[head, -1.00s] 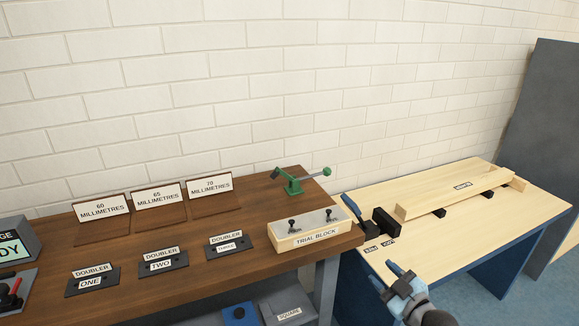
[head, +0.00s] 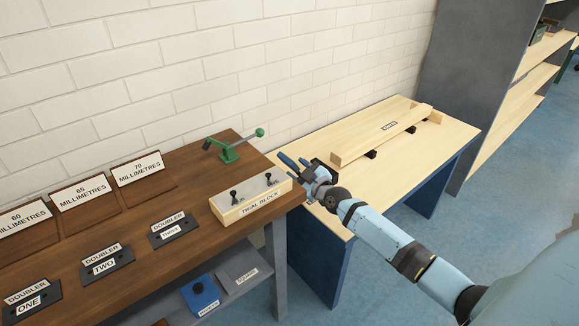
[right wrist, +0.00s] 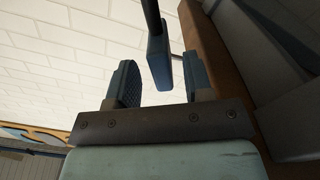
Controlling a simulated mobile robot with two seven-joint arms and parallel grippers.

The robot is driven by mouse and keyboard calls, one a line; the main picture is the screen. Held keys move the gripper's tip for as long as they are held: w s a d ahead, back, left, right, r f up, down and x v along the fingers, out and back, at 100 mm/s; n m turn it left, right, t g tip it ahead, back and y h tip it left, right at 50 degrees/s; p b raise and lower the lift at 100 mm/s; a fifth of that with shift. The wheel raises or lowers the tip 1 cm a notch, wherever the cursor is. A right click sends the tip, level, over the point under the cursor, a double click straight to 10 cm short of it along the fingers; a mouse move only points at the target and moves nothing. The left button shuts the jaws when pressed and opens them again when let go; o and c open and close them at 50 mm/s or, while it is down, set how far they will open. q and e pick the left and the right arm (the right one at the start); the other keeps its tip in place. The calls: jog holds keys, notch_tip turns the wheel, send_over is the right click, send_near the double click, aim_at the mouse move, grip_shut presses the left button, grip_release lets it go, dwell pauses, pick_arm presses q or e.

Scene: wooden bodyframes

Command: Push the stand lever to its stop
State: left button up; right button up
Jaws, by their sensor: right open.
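The stand lever, a blue flat paddle (right wrist: 159,60) on a dark rod, shows in the right wrist view between my right gripper's (right wrist: 162,88) two fingers. Clear gaps show on both sides, and I see no contact. There the gripper and lever overlap, so the lever's angle and stop cannot be made out. My right gripper is open. My left gripper is not in view.
A long wooden beam (head: 380,137) lies on the pale table (head: 445,137). A brick wall is behind.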

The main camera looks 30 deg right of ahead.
jog(key=shift+w+a+b, duration=0.2)
jog(key=shift+w+b, duration=0.15)
jog(key=shift+w, duration=1.75)
grip_shut()
